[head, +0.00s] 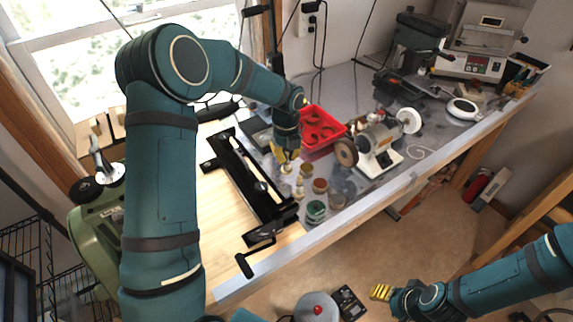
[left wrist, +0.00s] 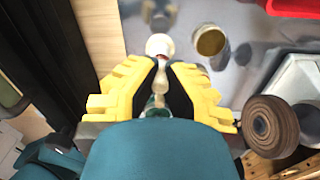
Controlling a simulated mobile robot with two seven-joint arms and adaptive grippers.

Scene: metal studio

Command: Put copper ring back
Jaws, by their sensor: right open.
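A red tray (head: 337,141) on the workbench holds several dark, ring-like round shapes (head: 314,118); I cannot tell which is the copper ring. My left gripper (head: 285,160) points down just left of the tray, above small bottles and jars. In the left wrist view its yellow fingers (left wrist: 162,68) come close together at the tips, with pale and metallic things visible between and beyond them. I cannot tell whether it grips anything, and no ring shows clearly there. My right gripper (head: 380,292) is open, low at the right, away from the bench and apparently empty.
A bench grinder (head: 378,146) stands right of the tray. Several jars, including a green-lidded one (head: 316,211), stand near the bench's front edge. A black rail-like tool (head: 245,180) lies to the left. The bench's right front is clearer, with a white round device (head: 462,109).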

